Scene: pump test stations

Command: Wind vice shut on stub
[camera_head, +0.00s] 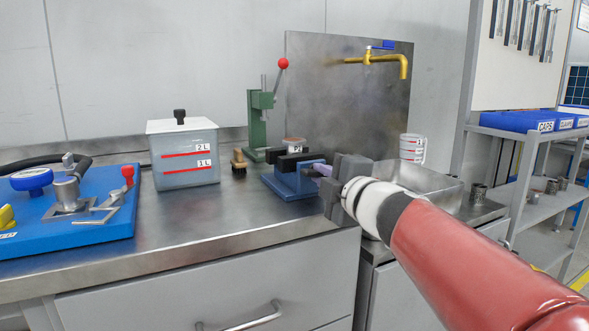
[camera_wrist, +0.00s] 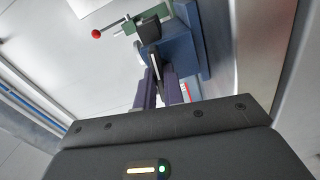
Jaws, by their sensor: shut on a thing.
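The blue vice (camera_head: 283,184) stands on the steel bench, left of my gripper, its dark jaws (camera_head: 290,162) uppermost. The stub (camera_head: 294,145), a short piece with a coppery top and a white label, shows at the jaws; whether the jaws touch it I cannot tell. My gripper (camera_head: 321,171) is at the vice's right end, its purple fingers (camera_wrist: 159,86) shut on the vice handle (camera_wrist: 156,64), a thin metal part between them in the wrist view. The handle is mostly hidden by the fingers. The vice's blue body (camera_wrist: 180,50) also shows there.
A green press (camera_head: 257,122) with a red-knobbed lever and a small brush (camera_head: 238,160) stand behind the vice. A lidded grey tank (camera_head: 184,157) and a blue board (camera_head: 105,215) are left. A sink (camera_head: 425,181), measuring jug (camera_head: 412,147) and brass tap (camera_head: 385,60) are right.

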